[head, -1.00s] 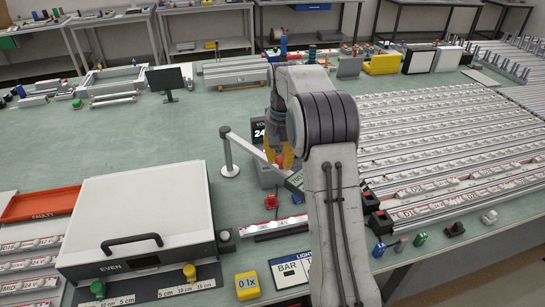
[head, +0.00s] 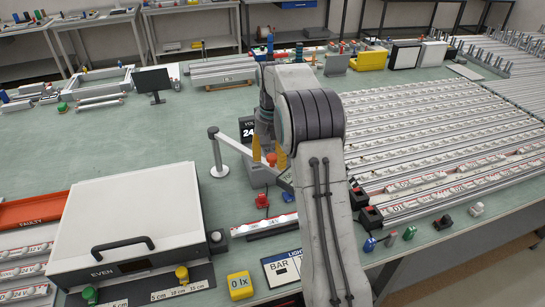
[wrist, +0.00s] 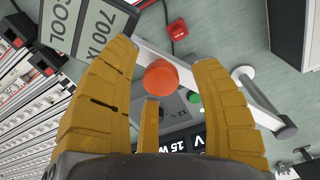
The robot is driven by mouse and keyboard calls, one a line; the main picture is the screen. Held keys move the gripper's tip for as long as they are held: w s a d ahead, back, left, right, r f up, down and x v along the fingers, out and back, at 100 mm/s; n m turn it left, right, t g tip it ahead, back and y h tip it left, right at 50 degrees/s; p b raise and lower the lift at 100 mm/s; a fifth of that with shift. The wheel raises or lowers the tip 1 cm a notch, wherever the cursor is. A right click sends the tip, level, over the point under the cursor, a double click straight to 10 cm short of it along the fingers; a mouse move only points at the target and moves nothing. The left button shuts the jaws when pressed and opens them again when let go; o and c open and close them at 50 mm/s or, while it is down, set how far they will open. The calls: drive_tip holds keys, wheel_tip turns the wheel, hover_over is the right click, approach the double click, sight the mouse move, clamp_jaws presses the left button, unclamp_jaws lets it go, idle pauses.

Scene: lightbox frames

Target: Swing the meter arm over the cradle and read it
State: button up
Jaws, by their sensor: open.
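The meter arm is a white bar on a grey post (head: 216,150), reaching right and forward to a dark meter head (head: 286,181), partly hidden by my arm. In the wrist view the meter head (wrist: 88,25) reads "700 lx COOL", seen tilted and cut off at the top. An orange-red knob (wrist: 160,78) shows over the white bar (wrist: 225,84). My gripper (head: 269,157) is open, its yellow fingers on either side of the knob; in the wrist view (wrist: 168,65) gaps show beside it. I take the dark-based strip (head: 264,226) as the cradle; a white bar lies on it.
A power box (head: 248,130) showing "24" stands behind the gripper. A red button (head: 261,200) sits in front of it. A yellow "0 lx" block (head: 240,286) and a white-lidded "EVEN" box (head: 130,215) stand nearer.

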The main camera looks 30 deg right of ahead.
drive_tip(key=shift+r, duration=0.1)
wheel_tip(320, 180, up, 12)
idle(0.8)
idle(0.7)
drive_tip(key=s+a+r+n+t, duration=0.2)
drive_tip(key=s+a+r+n, duration=0.15)
drive_tip(key=s+a, duration=0.8)
drive_tip(key=s+a+f+t, duration=0.1)
drive_tip(key=s+f, duration=0.3)
drive_tip(key=s, duration=0.5)
drive_tip(key=s+a+f+n+t, duration=0.1)
drive_tip(key=s+f, duration=0.4)
drive_tip(key=s, duration=0.4)
drive_tip(key=shift+a, duration=0.4)
idle(2.5)
